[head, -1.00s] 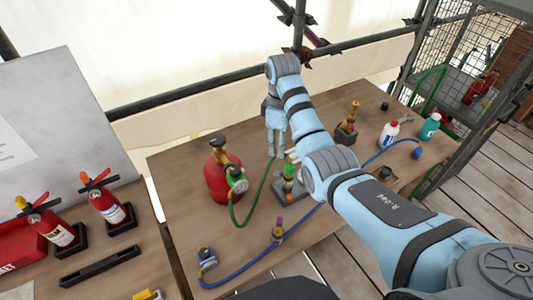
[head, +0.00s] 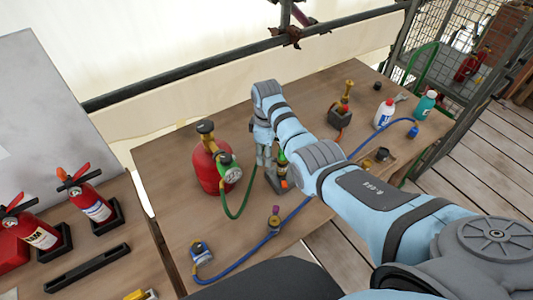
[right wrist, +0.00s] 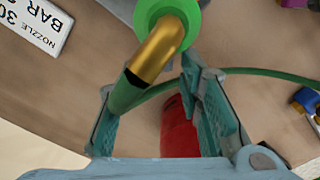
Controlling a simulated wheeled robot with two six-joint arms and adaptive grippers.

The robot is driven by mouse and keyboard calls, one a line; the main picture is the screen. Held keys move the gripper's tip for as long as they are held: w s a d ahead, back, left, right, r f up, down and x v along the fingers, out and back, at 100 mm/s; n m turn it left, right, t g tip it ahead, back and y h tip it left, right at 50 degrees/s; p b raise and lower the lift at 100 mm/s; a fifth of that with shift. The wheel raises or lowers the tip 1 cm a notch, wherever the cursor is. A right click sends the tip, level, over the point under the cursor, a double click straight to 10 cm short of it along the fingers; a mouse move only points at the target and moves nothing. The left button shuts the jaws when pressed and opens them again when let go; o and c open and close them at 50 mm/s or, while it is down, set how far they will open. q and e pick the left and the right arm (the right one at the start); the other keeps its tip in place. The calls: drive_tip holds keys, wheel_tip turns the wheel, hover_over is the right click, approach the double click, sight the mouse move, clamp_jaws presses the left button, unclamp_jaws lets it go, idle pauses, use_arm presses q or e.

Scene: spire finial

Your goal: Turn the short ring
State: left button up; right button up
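My right gripper (head: 264,156) points down over the bench, close beside a small upright fitting (head: 282,163) with green parts on a grey base. In the right wrist view my right gripper (right wrist: 157,118) is open, its two fingers apart. A bent brass tube (right wrist: 160,45) with a black tip comes out of a wide green ring (right wrist: 196,12) and its tip reaches the gap between the fingers. I cannot tell whether a finger touches it. Which part is the short ring is not clear. My left gripper is out of view.
A red cylinder (head: 209,168) with a gauge and green hose stands left of the gripper. A blue hose (head: 240,269) crosses the bench front. A white nozzle label (right wrist: 38,25) lies near the fitting.

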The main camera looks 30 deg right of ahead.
drive_tip(key=shift+s+r, duration=0.2)
drive_tip(key=shift+c, duration=0.4)
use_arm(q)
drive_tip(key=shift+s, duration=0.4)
use_arm(e)
clamp_jaws()
drive_tip(key=shift+d+m, duration=0.1)
drive_tip(key=shift+m, duration=0.2)
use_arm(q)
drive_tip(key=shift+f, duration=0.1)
use_arm(e)
drive_tip(key=shift+w+d+m, duration=0.2)
drive_tip(key=shift+d+m, duration=0.7)
drive_tip(key=shift+m, duration=1.45)
drive_tip(key=shift+w+d+m, duration=0.2)
drive_tip(key=shift+d+m, duration=0.75)
drive_tip(key=shift+m, duration=1.35)
drive_tip(key=shift+w+d+m, duration=0.2)
drive_tip(key=shift+d+m, duration=0.7)
drive_tip(key=shift+m, duration=1.45)
